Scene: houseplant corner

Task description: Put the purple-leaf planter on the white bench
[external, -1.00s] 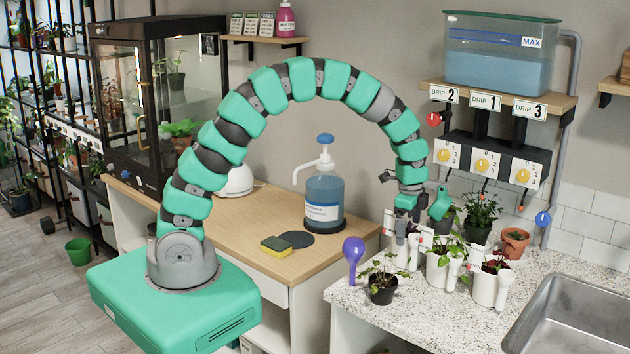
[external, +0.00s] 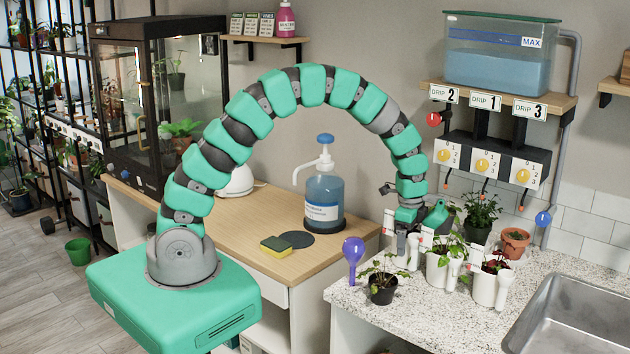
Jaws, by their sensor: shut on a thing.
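My gripper (external: 403,243) is low over the counter's back left part, shut on a white planter (external: 402,259) with a pale spout-like part at its side. The gripper hides this planter's top, so its leaf colour cannot be told. Another white planter (external: 487,290), to the right, carries dark reddish leaves. A white planter with green leaves (external: 437,270) stands between them. A wood-topped bench with a white body (external: 312,314) stands left of the speckled counter; I cannot tell whether it is the white bench.
A purple bulb (external: 353,249) and a dark potted plant (external: 382,291) stand in front of the gripper. A terracotta pot (external: 515,244) and a sink (external: 570,318) are to the right. A blue pump bottle (external: 324,200) and a sponge (external: 276,246) are on the wood top.

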